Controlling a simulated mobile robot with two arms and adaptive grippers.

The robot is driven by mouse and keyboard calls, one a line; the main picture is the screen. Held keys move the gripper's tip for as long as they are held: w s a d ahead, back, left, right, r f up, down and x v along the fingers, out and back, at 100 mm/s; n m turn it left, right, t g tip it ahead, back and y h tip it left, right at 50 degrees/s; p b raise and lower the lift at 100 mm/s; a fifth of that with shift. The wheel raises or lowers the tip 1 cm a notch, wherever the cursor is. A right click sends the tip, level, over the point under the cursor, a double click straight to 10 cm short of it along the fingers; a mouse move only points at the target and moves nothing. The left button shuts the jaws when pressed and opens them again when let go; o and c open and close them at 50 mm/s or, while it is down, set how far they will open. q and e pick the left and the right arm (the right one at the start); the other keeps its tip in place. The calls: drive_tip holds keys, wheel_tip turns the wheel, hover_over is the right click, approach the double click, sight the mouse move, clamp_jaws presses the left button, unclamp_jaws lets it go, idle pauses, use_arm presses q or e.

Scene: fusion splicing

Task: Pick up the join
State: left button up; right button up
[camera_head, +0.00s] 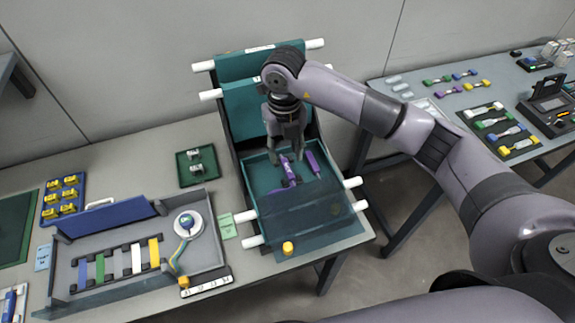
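My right gripper (286,156) reaches down into a teal-lined open box on the left table. Its fingers look spread apart, with nothing visible between them. Just below the fingertips lies a purple piece with darker parts (290,174), which may be the join. A second, longer purple piece (313,163) lies beside it to the right. Both rest on the teal floor of the box (262,181). Whether the fingertips touch the purple piece cannot be told. My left gripper is not in view.
White rods stick out from the box sides, and a dark translucent panel (305,212) covers its front. A grey tray (205,262) with coloured strips and a small green tray (186,178) stand left. The right table holds coloured pieces and a splicer-like device (548,105).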

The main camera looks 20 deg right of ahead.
sight(287, 168)
drive_tip(key=shift+f, duration=0.5)
drive_tip(key=f, duration=0.1)
drive_tip(key=f+p, duration=0.1)
drive_tip(key=f, duration=0.1)
drive_tip(key=f+p, duration=0.1)
drive_tip(key=shift+s+d+f, duration=0.1)
drive_tip(key=shift+d+f, duration=0.25)
drive_tip(key=shift+f, duration=0.05)
drive_tip(key=shift+c, duration=0.5)
clamp_jaws()
